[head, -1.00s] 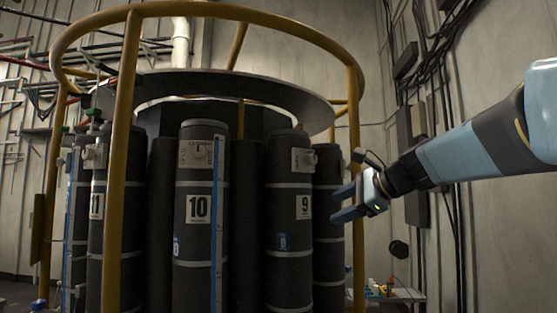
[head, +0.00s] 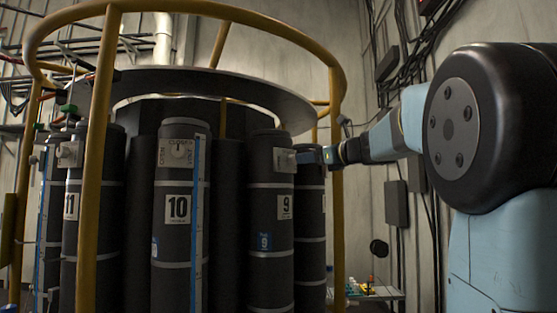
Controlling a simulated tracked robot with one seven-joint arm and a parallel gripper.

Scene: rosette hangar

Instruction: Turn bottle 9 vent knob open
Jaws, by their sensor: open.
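Bottle 9 (head: 268,220) is a tall dark grey cylinder with light bands and a white "9" label, standing upright in the rack. Its vent knob (head: 286,160) sits on a small pale plate near the top, facing right of the camera and seen at a slant. My gripper (head: 306,156) is open at the right side of this knob, with its fingers pointing left at it. I cannot tell whether the fingers touch the knob or stand around it. The knob's setting is not readable.
Bottle 10 (head: 178,235) with its own knob plate (head: 181,153) and bottle 11 (head: 85,230) stand to the left. A yellow tubular frame (head: 337,200) circles the rack, with an upright close to my arm. A small table (head: 378,294) with coloured items is at lower right.

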